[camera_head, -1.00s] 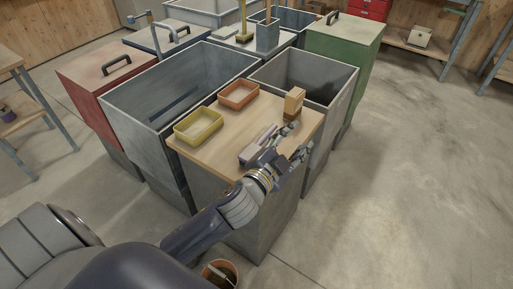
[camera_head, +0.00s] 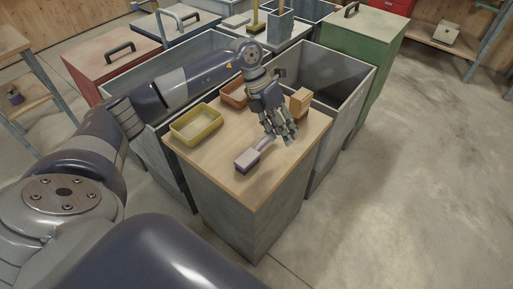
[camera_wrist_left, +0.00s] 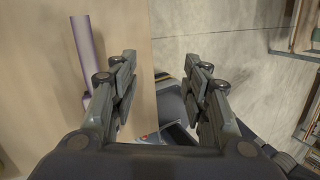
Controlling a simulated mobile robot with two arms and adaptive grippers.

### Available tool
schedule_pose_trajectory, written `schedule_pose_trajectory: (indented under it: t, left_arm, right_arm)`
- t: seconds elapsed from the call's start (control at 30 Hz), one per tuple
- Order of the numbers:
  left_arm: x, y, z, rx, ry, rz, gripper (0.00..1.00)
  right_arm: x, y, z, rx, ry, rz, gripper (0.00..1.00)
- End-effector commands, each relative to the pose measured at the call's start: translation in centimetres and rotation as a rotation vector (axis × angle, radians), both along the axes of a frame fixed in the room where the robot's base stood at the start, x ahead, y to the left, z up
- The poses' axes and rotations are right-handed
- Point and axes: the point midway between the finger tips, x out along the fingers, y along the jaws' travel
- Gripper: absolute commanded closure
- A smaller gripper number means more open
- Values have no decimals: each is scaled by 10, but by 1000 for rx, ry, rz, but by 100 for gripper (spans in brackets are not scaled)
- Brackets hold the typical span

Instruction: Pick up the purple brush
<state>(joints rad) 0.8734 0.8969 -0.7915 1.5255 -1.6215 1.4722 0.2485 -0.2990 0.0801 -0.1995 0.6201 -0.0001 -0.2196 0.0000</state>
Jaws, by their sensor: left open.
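The purple brush (camera_head: 247,161) lies on the wooden top of the cabinet (camera_head: 213,165), near its front edge. Its handle points to the back right, toward my fingers. My left gripper (camera_head: 281,137) is above the cabinet top, fingers pointing down, beside the handle's far end. In the left wrist view the brush's purple handle (camera_wrist_left: 84,48) is left of the open fingers (camera_wrist_left: 160,75), outside the gap between them. The gap looks over the table edge and floor, and nothing is held. My right gripper is not in view.
A yellow tray (camera_head: 197,138) and an orange tray (camera_head: 233,104) stand on the cabinet top, left and behind. A tan box (camera_head: 300,101) stands right of my gripper. Open grey bins (camera_head: 369,83) border the cabinet. The floor to the right is clear.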

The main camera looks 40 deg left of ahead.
Motion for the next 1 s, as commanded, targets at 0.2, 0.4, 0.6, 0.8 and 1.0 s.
schedule_pose_trajectory:
  t: [0.2, 0.4, 0.6, 0.8, 1.0]
  left_arm:
    - [-12, 82, 9, 229, 107, 55, 57]
    - [-16, 87, -12, 259, 129, 62, 57]
    - [-16, 80, -38, 257, 125, 61, 57]
    - [-17, 73, -53, 254, 127, 59, 57]
    - [-17, 63, -82, 255, 125, 61, 57]
  right_arm:
    - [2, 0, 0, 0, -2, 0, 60]
    - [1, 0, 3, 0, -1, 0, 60]
    - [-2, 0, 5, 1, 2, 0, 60]
    - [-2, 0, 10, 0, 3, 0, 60]
    - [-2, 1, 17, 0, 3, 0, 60]
